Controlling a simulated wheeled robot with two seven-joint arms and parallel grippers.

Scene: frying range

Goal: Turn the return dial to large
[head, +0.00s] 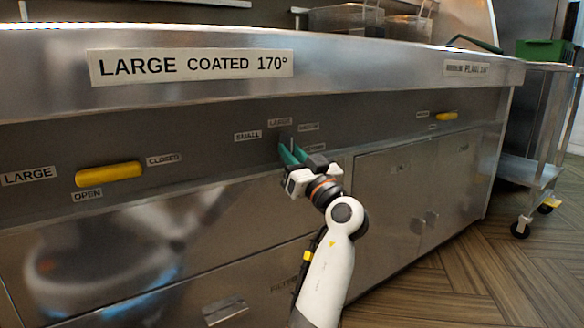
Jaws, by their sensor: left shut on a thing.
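The return dial (285,138) is on the front panel of the steel range, mostly hidden behind my left gripper. Small labels surround it: "SMALL" (247,136) at its left, "LARGE" (280,122) above it, and two harder to read at its right. My left gripper (289,153) has green fingertips at the panel and is shut on the dial. I cannot tell which label the dial points to. My right gripper is not in view.
A yellow handle (110,174) sits left, between "OPEN" and "CLOSED" labels. A smaller yellow handle (446,116) is at the right. Fry baskets (345,20) stand on the range top. A wheeled steel cart (537,150) stands at the right, with open wooden floor before it.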

